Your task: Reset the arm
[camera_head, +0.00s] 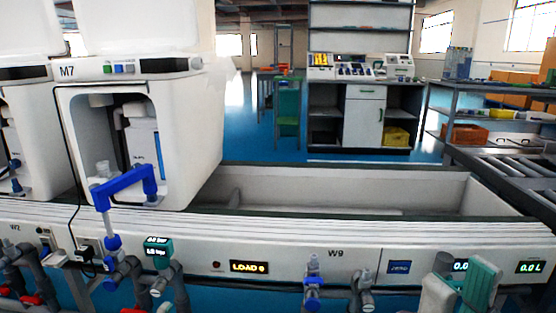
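A grey and teal part at the bottom right edge, which appears to be my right gripper (462,290), stands in front of the line's front panel and hides part of a display. The frame edge cuts it off. I cannot make out its fingertips or whether it holds anything. My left gripper is not in view.
The test line (290,229) crosses the view, with an empty trough (350,190) right of the white M7 unit (190,130). A blue pipe (125,186) rises before that unit. Valves (313,270) stick out in front. A shelf rack (480,150) stands at right.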

